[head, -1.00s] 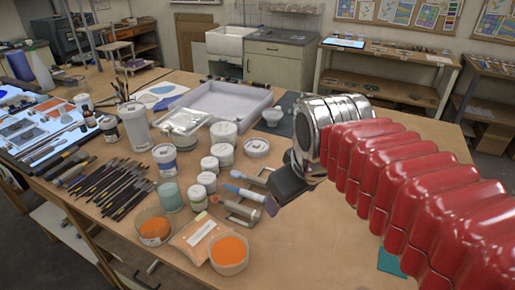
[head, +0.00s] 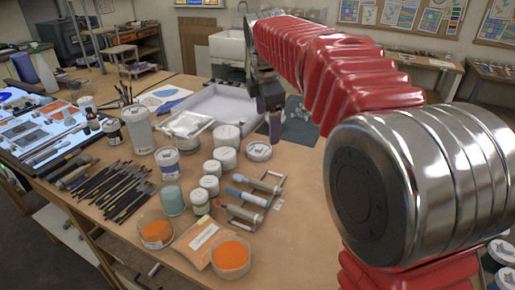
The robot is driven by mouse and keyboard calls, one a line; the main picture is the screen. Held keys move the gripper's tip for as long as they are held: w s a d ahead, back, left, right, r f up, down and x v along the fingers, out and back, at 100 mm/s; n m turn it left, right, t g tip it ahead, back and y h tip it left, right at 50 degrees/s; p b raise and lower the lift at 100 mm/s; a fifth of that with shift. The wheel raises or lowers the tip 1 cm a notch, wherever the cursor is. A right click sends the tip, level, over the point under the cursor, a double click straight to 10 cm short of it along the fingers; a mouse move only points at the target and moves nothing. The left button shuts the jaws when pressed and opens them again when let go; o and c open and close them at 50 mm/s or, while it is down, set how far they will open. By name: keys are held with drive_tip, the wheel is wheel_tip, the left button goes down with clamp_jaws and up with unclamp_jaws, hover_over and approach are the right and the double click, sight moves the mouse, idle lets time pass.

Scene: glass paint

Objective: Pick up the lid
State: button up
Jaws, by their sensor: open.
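A low, round white piece (head: 259,152) that looks like a lid lies on the bench, right of the white jars; I cannot be sure that it is a loose lid. Several white jars with lids on, such as one jar (head: 225,158), stand to its left. My gripper (head: 272,125) is dark and points down just behind and above the round piece, apart from it as far as I can tell. It is open, and I see nothing in it. Its fingers overlap in this view, so the gap between them is hidden.
An empty pale tray (head: 222,108) lies behind the jars. Tools on a small rack (head: 252,196) and bowls of orange powder (head: 230,256) are in front. Brushes (head: 115,185) spread at left. The bench right of the rack is mostly bare.

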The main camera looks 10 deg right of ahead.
drive_tip(key=w+f+n, duration=0.3)
drive_tip(key=w+n, duration=0.1)
drive_tip(key=w, duration=0.3)
drive_tip(key=w+a+f+n, duration=0.1)
drive_tip(key=w+f+n, duration=0.3)
drive_tip(key=w+n, duration=0.1)
drive_tip(key=shift+w+a+n+g+h, duration=0.3)
drive_tip(key=shift+w+g+h, duration=0.1)
drive_tip(key=shift+w, duration=0.45)
hover_over(259, 148)
drive_tip(key=s+a, duration=0.1)
wheel_tip(259, 148, down, 8)
drive_tip(key=shift+s, duration=0.15)
drive_tip(key=shift+x, duration=2.75)
drive_tip(key=shift+c, duration=0.4)
drive_tip(key=c, duration=0.7)
